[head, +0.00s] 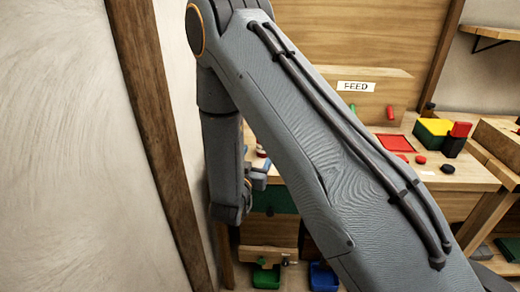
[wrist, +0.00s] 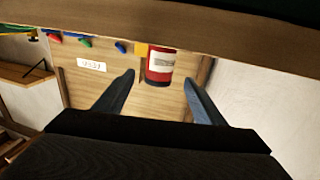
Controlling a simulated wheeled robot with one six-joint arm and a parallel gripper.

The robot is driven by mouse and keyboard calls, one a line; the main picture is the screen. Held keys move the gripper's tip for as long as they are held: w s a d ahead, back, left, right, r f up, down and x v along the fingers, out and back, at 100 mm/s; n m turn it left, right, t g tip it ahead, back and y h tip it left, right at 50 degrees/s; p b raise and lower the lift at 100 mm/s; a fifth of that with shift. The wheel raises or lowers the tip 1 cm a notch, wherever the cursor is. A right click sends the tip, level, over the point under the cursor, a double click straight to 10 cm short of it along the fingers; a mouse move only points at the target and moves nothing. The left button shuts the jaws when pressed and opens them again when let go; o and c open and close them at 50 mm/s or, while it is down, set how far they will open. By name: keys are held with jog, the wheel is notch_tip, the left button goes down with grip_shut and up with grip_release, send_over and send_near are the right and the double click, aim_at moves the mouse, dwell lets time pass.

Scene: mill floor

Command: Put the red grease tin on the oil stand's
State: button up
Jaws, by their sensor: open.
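A red tin with a white label (wrist: 160,66) shows in the wrist view, which looks upside down. It appears to stand on the bench behind its front edge, which hides part of it. My gripper (wrist: 160,93) is open, with one finger on each side of the tin in the picture; the tin looks farther off than the fingertips and is not held. In the head view my gripper (head: 257,180) is at the left end of the bench, mostly hidden by my arm. A small red and white bit (head: 261,152) shows just above it. I cannot make out the oil stand.
A back panel carries a FEED label (head: 356,86) and coloured pegs. On the bench's right are a red square (head: 395,142), a yellow-green box (head: 433,130) and a red-and-black block (head: 456,140). Green (head: 265,277) and blue (head: 323,277) bins sit below. A wall is close at left.

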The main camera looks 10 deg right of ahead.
jog(key=shift+v, duration=1.85)
jog(key=shift+w+d+r+g+y, duration=0.1)
jog(key=shift+w+g+y, duration=0.7)
jog(key=shift+y, duration=0.3)
jog(key=shift+w+g+y, duration=0.2)
jog(key=shift+g+y, duration=0.2)
jog(key=shift+y, duration=0.3)
jog(key=shift+s+r+n+g+y, duration=0.1)
jog(key=shift+s+n+g+y, duration=0.1)
jog(key=shift+n+g+y, duration=0.4)
jog(key=s+d+r+n+g+y, duration=0.1)
jog(key=s+g, duration=0.4)
jog(key=s, duration=0.8)
jog(key=s+d+r+n+g+y, duration=0.1)
jog(key=s+d+n+g+y, duration=0.2)
jog(key=s, duration=1.1)
jog(key=g, duration=0.3)
jog(key=shift+s+d+n+g, duration=0.3)
jog(key=shift+d, duration=0.05)
